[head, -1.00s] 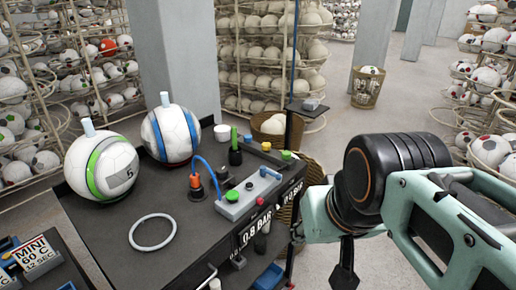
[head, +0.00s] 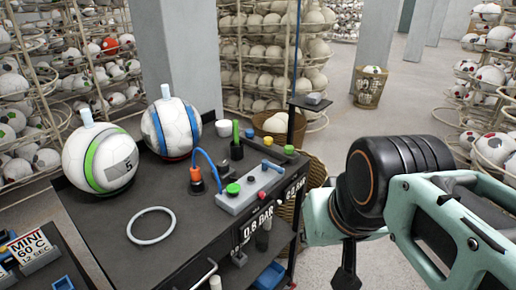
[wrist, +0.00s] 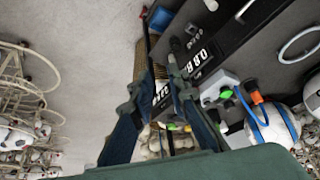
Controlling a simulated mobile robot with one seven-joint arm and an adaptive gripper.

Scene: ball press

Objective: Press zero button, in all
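A grey control box (head: 228,204) sits on the dark bench near its right edge. It carries a large green button (head: 233,188), a small red button (head: 262,195) and a blue handle (head: 271,166). No zero label is readable on any button. The box also shows in the wrist view (wrist: 212,93), right of the fingers, with its green button (wrist: 226,94). My gripper (head: 345,283) hangs to the right of the bench, apart from the box, its fingertips partly cut off below. In the wrist view my gripper (wrist: 159,38) has a gap between its fingers and holds nothing.
Two balls, one green-striped (head: 100,162) and one blue-striped (head: 171,128), stand on the bench (head: 180,222) with a white ring (head: 151,226). A blue hose runs to an orange fitting (head: 197,181). A thin post (head: 294,75) and a wicker basket (head: 275,127) stand behind.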

